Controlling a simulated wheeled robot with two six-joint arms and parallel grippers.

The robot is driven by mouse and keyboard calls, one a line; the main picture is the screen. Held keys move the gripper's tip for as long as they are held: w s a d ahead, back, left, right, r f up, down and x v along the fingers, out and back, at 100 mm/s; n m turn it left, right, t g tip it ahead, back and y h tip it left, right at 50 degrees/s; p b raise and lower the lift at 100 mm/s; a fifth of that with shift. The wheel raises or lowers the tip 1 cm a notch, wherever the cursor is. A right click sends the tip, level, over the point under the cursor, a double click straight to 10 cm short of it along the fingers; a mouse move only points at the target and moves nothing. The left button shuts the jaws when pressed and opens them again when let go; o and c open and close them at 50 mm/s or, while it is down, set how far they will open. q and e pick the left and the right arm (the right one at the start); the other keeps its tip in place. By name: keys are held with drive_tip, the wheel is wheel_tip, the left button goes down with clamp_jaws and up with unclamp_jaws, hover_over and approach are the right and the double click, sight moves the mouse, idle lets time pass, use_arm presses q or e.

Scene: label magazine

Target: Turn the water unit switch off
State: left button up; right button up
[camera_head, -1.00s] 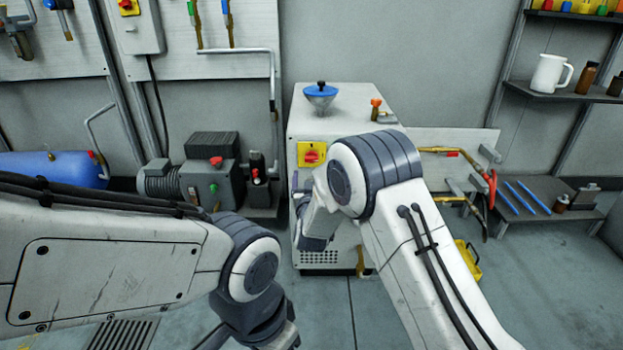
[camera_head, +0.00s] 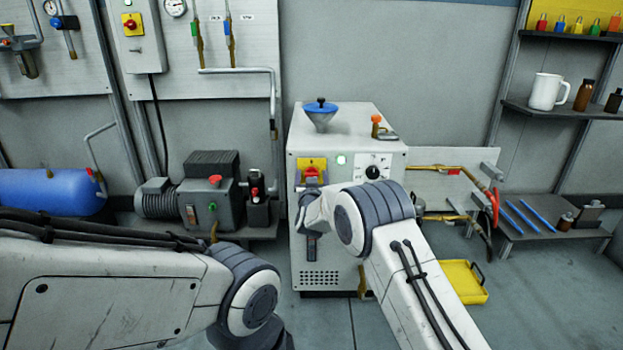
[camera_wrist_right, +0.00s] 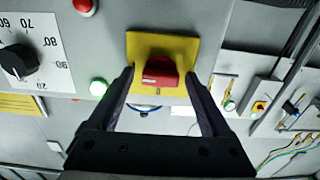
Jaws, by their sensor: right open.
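The white water unit (camera_head: 330,255) stands on the floor at centre in the head view. Its red switch knob sits on a yellow plate (camera_head: 313,163) at the front upper left, partly covered by my right gripper (camera_head: 311,181). In the right wrist view the red knob (camera_wrist_right: 159,71) is face-on against the yellow plate (camera_wrist_right: 186,45). My right gripper (camera_wrist_right: 159,88) is open, one finger on each side of the knob; I cannot tell whether they touch it. My left arm shows at lower left, but its gripper is out of view.
A green light (camera_head: 341,160) and a dial (camera_head: 372,172) are to the right of the switch. A blue funnel (camera_head: 321,115) and an orange-topped valve (camera_head: 377,125) are on top. A pump (camera_head: 212,200) stands left; a yellow tray (camera_head: 462,281) lies on the floor right.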

clamp_jaws()
drive_tip(key=n+p, duration=0.3)
drive_tip(key=shift+r, duration=0.2)
drive_tip(key=n+p, duration=0.2)
drive_tip(key=n, duration=0.3)
drive_tip(key=n+p, duration=0.2)
drive_tip(key=n, duration=0.3)
drive_tip(key=f+n+p, duration=0.1)
drive_tip(key=n+p, duration=0.1)
drive_tip(key=n, duration=0.2)
drive_tip(key=shift+a+n+p, duration=0.25)
drive_tip(key=shift+n+p, duration=0.15)
idle(0.4)
